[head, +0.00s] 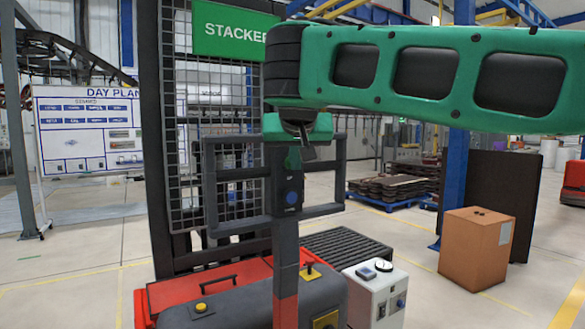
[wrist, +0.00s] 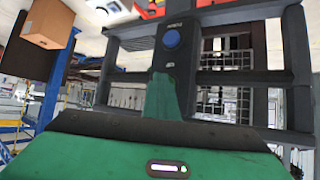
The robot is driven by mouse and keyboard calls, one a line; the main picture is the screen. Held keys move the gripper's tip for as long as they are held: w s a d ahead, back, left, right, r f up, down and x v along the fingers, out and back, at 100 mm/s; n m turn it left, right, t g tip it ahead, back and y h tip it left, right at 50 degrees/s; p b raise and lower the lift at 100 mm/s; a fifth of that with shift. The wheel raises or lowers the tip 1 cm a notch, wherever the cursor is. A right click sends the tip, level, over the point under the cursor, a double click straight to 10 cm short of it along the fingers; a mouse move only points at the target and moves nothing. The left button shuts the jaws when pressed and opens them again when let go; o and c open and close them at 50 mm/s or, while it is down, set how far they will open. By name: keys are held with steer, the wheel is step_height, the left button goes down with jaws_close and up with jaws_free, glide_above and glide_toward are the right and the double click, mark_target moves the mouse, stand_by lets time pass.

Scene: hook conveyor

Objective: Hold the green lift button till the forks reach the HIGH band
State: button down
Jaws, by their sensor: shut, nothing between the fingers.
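The stacker's control head (head: 288,205) stands upright between two dark handle loops. The green lift button (head: 292,160) shows in the head view above a blue button (head: 291,198), partly covered by my gripper (head: 308,154). My gripper is shut and empty, its tip at or just in front of the green button; contact cannot be told. In the wrist view the blue button (wrist: 172,39) is clear. A green wedge stands below it against my gripper's dark edge, and I cannot tell whether it is finger or button. I cannot make out the forks or the HIGH band.
The stacker's mesh guard and mast (head: 160,140) rise behind the handle. A red and dark body (head: 240,300) lies below, beside a white control box (head: 375,295). A cardboard box (head: 475,248) stands at right. The floor between is open.

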steer(key=shift+s, duration=0.1)
stand_by(0.4)
steer(key=shift+s+d, duration=0.45)
steer(key=shift+s, duration=0.15)
steer(key=s+d, duration=0.1)
steer(key=s, duration=0.1)
steer(key=s+d, duration=0.1)
steer(key=s, duration=0.1)
steer(key=shift+d, duration=0.4)
stand_by(0.6)
